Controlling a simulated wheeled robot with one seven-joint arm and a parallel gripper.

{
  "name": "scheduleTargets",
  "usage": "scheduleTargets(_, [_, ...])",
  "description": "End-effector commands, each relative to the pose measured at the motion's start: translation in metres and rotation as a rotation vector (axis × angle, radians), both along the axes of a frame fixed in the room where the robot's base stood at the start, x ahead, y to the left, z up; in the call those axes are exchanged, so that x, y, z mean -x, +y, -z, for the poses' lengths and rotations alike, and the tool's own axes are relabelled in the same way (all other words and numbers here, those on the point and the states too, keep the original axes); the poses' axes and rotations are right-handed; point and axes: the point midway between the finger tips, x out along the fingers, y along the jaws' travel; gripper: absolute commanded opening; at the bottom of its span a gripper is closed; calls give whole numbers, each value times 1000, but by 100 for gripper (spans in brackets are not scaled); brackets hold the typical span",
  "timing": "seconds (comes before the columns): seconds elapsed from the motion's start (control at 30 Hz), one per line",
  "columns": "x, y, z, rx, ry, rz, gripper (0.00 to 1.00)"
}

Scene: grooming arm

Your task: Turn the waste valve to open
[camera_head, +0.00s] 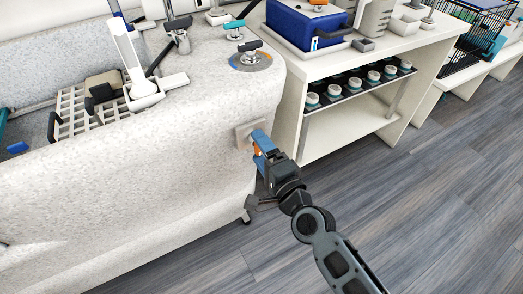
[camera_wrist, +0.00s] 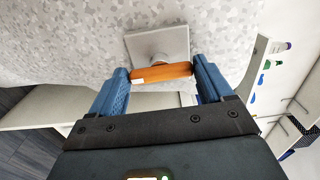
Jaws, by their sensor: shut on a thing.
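The waste valve has an orange bar handle (camera_wrist: 162,74) on a square light-grey plate (camera_wrist: 157,43), fixed to the speckled side wall of the tub. In the wrist view the handle lies crosswise, its two ends between the blue fingers of my gripper (camera_wrist: 159,69). My gripper is shut on the handle, one finger at each end. In the head view my gripper (camera_head: 260,142) is at the tub's right-hand end, and only a bit of the orange handle (camera_head: 256,150) shows beside the blue finger. The plate (camera_head: 242,134) is partly hidden there.
The speckled tub (camera_head: 140,170) fills the left, with a dial and lever (camera_head: 250,57) on its rim. A white shelf unit (camera_head: 352,125) with several white-topped items stands close to the right of my gripper. The wooden floor (camera_head: 440,210) at right is clear.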

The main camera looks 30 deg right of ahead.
Motion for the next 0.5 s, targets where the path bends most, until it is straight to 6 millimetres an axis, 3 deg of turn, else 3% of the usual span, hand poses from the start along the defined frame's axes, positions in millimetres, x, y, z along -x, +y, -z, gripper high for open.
scheduleTargets(0.1, [1, 1, 2, 3, 4, -3, 49])
scheduleTargets(0.13, [1, 1, 2, 3, 4, -3, 83])
scheduleTargets(0.3, [0, 1, 1, 2, 3, -2, 99])
scheduleTargets(0.5, [0, 0, 1, 1, 2, -1, 100])
